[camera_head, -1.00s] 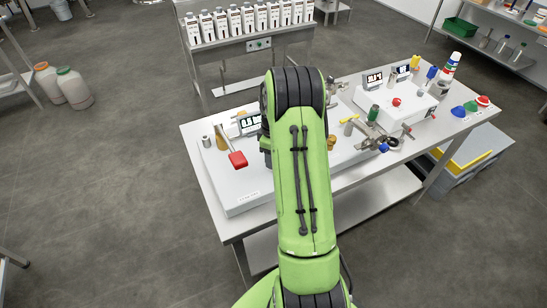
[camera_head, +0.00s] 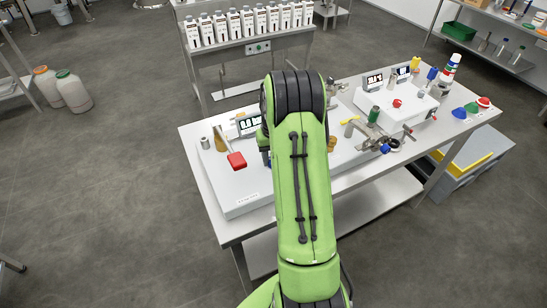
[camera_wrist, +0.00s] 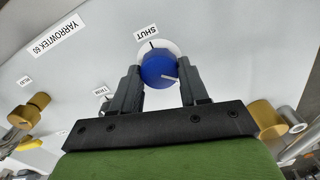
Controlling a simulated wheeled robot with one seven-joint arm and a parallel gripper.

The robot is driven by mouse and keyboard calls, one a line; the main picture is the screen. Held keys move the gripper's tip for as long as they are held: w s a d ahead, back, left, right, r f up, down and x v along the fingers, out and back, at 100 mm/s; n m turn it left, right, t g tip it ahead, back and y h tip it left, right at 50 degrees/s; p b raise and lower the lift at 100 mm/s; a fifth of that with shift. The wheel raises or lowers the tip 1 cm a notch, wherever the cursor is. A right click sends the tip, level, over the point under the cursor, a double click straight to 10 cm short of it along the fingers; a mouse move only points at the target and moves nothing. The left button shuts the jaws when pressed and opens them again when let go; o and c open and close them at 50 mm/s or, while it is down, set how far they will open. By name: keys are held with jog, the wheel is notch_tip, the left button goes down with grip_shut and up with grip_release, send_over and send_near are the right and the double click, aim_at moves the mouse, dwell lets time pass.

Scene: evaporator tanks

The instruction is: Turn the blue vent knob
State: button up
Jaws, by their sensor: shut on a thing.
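The blue vent knob (camera_wrist: 158,71) sits on a white panel in the wrist view, with a white pointer line on its face toward the lower right. In the head view my green arm hides the gripper, and only a sliver of blue shows beside the arm.
Brass fittings (camera_wrist: 29,110) flank the gripper in the wrist view. The steel table (camera_head: 228,234) has more valves and bottles at right.

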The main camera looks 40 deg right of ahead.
jog(key=m, duration=0.4)
jog(key=shift+m, duration=0.4)
jog(key=shift+d+m+b, duration=0.1)
jog(key=shift+m+b, duration=0.4)
jog(key=shift+m, duration=2)
jog(key=o, duration=1.1)
jog(key=shift+s, duration=0.1)
jog(key=shift+c, duration=0.2)
notch_tip(320, 180, up, 16)
jog(key=p, duration=0.2)
jog(key=shift+f, duration=0.1)
